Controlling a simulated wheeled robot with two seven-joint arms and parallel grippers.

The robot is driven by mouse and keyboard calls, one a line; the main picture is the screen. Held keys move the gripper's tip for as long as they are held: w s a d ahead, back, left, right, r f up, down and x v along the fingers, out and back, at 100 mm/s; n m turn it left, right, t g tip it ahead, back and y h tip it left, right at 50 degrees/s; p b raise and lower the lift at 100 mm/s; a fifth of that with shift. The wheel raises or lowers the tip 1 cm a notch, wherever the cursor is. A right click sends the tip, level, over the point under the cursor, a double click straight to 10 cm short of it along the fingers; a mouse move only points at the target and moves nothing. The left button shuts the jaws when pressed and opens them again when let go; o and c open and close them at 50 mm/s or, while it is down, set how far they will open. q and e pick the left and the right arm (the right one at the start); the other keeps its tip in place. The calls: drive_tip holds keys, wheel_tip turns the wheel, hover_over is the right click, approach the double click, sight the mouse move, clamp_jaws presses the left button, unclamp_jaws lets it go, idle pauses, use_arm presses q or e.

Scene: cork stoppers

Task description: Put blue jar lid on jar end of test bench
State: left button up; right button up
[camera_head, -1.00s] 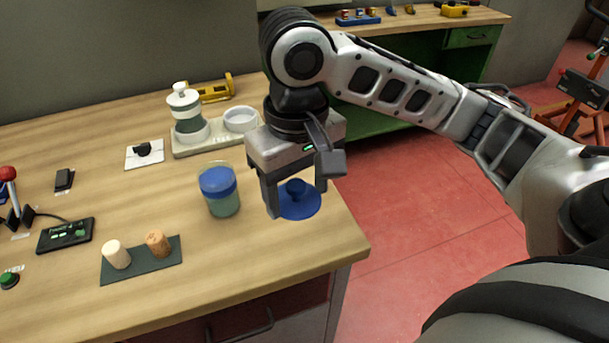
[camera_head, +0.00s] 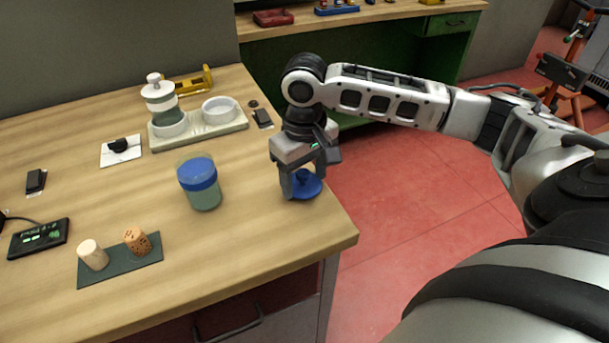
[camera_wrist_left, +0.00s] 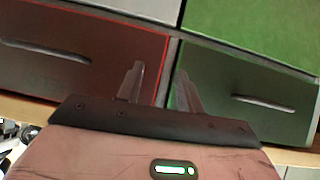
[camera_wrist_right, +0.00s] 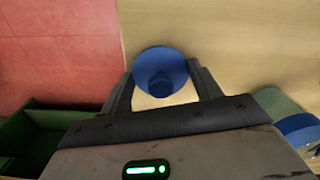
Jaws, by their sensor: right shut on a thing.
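My right gripper (camera_head: 303,181) is shut on the knob of a blue round lid (camera_head: 313,189), near the right edge of the table (camera_head: 250,235). The lid also shows between the fingers in the right wrist view (camera_wrist_right: 176,62). A clear jar with a blue band and greenish lower part (camera_head: 203,197) stands upright on the table, left of the lid and apart from it. At the back is a pale tray (camera_head: 190,140) with two white round seats; a white-topped jar (camera_head: 160,95) stands in the left one. My left gripper (camera_wrist_left: 160,88) is open and empty, facing drawers.
Two cork stoppers, one pale (camera_head: 93,256) and one speckled (camera_head: 137,241), stand on a dark mat (camera_head: 120,268) at the front. A display box (camera_head: 38,238) lies at left. A yellow tool (camera_head: 195,83) is behind the tray. Bare wood lies between jar and lid.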

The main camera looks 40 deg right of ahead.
sight(304, 173)
drive_tip(key=shift+f, duration=0.1)
drive_tip(key=o, duration=1)
drive_tip(key=shift+f, duration=0.1)
drive_tip(key=shift+r, duration=0.25)
wheel_tip(304, 173, up, 12)
drive_tip(key=shift+f+p, duration=0.1)
drive_tip(key=shift+p, duration=0.55)
